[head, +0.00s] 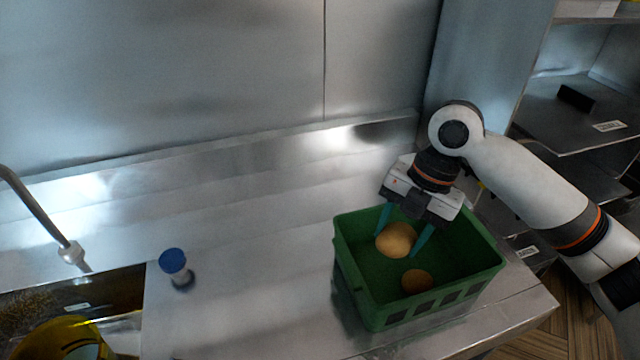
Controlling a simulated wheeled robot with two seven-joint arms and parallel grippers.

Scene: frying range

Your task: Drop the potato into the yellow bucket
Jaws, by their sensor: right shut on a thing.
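My right gripper (398,243) reaches down into the green basket (372,301) at the right of the steel counter. Its teal fingers are on either side of a tan potato (397,237) and are shut on it. I cannot tell whether this potato is clear of the basket floor. A second, browner potato (416,281) lies in the basket nearer the front. The yellow bucket (50,337) is at the bottom left corner, in the sink area, partly cut off by the frame edge. My left gripper is not in view.
A faucet (45,215) curves over the sink at the left. The counter between container and basket is clear. Metal shelves (570,120) stand at the right.

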